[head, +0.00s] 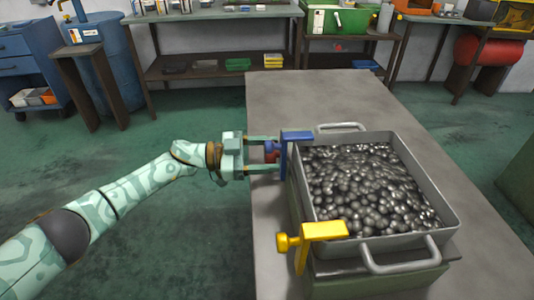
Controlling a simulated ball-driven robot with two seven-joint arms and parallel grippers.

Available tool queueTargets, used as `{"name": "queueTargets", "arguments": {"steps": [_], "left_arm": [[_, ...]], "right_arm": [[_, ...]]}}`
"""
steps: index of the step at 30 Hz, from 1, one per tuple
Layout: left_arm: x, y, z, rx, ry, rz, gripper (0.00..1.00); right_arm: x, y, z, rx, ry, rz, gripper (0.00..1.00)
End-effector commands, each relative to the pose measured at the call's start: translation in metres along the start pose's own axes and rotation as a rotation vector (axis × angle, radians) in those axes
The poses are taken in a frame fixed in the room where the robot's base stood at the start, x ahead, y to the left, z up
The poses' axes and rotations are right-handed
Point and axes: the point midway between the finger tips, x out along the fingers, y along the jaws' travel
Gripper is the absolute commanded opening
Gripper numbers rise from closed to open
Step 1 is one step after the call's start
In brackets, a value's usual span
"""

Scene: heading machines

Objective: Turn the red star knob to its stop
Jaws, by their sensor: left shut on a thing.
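The red star knob (270,151) sits at the left side of a blue clamp bracket (296,136). The bracket hooks over the left rim of a grey metal tray (456,208). My left gripper (275,155) reaches in from the left, with one finger above and one below the knob in the picture. It is shut on the knob, which the fingers partly hide. How far the knob is turned cannot be seen. My right gripper is not in view.
The tray holds many dark metal balls and has handles front and back. A yellow clamp (318,231) with a yellow knob (285,242) grips the tray's near left corner. The grey table (325,93) is clear behind the tray. Shelves (215,68) stand along the wall.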

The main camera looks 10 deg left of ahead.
Motion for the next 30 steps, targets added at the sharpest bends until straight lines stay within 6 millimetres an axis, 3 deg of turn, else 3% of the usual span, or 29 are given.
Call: {"name": "queueTargets", "arguments": {"steps": [18,30], "left_arm": [[-0.0002,0.0019,0.0015,0.419,-0.009,0.000,0.38],[-0.0003,0.0022,0.0010,0.515,-0.011,0.001,0.38]], "right_arm": [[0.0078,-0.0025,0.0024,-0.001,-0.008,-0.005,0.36],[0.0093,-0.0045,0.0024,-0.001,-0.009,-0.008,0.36]]}}
